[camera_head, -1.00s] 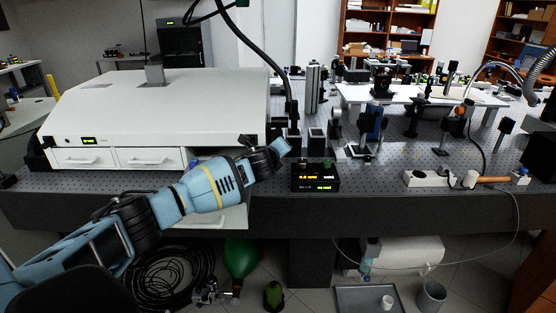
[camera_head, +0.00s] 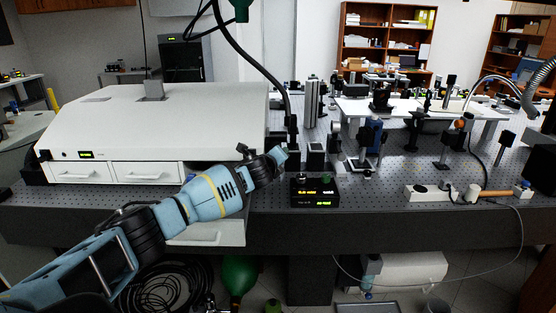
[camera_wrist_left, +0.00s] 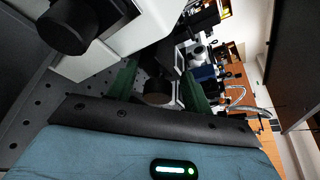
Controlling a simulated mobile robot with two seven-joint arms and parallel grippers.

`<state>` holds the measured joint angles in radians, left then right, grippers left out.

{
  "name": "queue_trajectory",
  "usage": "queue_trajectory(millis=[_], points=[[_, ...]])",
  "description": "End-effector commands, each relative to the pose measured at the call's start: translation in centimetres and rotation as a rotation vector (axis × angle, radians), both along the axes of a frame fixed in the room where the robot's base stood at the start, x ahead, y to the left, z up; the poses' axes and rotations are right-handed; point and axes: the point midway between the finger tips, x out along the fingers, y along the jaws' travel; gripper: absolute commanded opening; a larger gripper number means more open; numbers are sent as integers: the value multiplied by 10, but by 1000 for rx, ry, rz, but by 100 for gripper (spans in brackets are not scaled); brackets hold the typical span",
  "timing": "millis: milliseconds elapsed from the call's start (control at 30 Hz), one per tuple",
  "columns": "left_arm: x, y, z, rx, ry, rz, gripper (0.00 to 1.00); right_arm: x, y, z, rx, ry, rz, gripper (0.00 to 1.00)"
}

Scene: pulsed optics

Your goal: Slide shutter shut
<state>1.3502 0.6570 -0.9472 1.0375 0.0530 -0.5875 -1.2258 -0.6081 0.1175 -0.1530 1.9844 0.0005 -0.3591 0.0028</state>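My left gripper (camera_head: 281,153) is at the right front corner of the white laser housing (camera_head: 170,125), above the bench. In the left wrist view its two green fingers (camera_wrist_left: 158,92) stand apart, with a dark round part (camera_wrist_left: 158,98) visible in the gap; I cannot tell whether they touch it. A black upright part (camera_head: 293,125) stands just behind the gripper in the head view, and a dark block (camera_head: 316,156) stands to its right. The shutter cannot be clearly told apart; the gripper may hide it. My right gripper is not in view.
A black box with a lit display (camera_head: 315,192) sits on the bench front below and right of the gripper. Optics mounts (camera_head: 371,140) stand farther right. A thick black cable (camera_head: 250,58) hangs behind. The perforated bench top (camera_head: 385,188) has bare room at right.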

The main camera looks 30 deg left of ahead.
Motion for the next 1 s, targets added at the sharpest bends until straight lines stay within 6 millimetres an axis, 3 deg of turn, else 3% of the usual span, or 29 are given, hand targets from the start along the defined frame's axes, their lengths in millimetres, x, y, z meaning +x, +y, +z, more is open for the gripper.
queue_trajectory(millis=[267, 700, 1000], points=[[-4, -2, 1, 0, 0, -1, 50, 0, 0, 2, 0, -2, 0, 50], [-52, -14, 19, 1, -3, -1, 50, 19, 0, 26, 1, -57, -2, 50], [-71, -19, 22, 0, -1, 0, 50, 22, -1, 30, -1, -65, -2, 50]])
